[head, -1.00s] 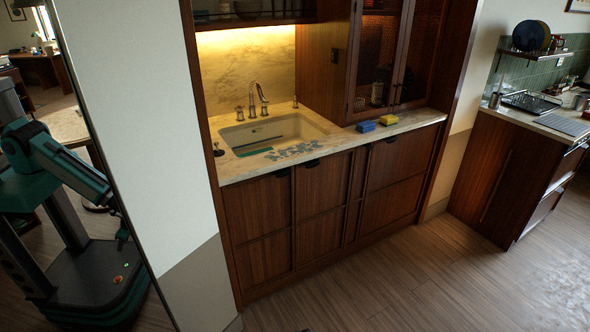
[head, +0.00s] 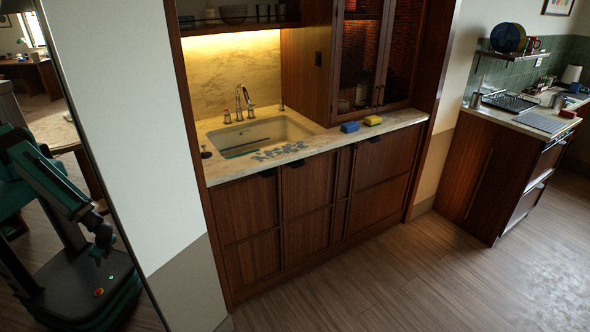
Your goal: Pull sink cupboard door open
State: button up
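The sink cupboard is dark wood under a pale stone counter. Its left door (head: 247,212) and the door beside it (head: 308,205) are shut below the sink (head: 255,137). Each has a small dark pull at the top edge, the left pull (head: 268,174) and the right pull (head: 298,164). A teal arm and dark base show at the left edge, apparently my own reflection in a mirror. The arm's end, seemingly my gripper (head: 104,250), is small and dark, well apart from the doors; its fingers are unclear.
A blue sponge (head: 350,127) and a yellow sponge (head: 373,120) lie on the counter, with grey flat pieces (head: 280,150) by the sink's front edge. A white wall (head: 130,130) stands left of the cupboard. The wooden floor (head: 400,285) in front is clear. Another counter (head: 510,120) stands at right.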

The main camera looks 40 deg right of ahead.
aim_at(309, 184)
jog(key=z, duration=0.05)
jog(key=i, duration=1)
jog(key=u, duration=0.05)
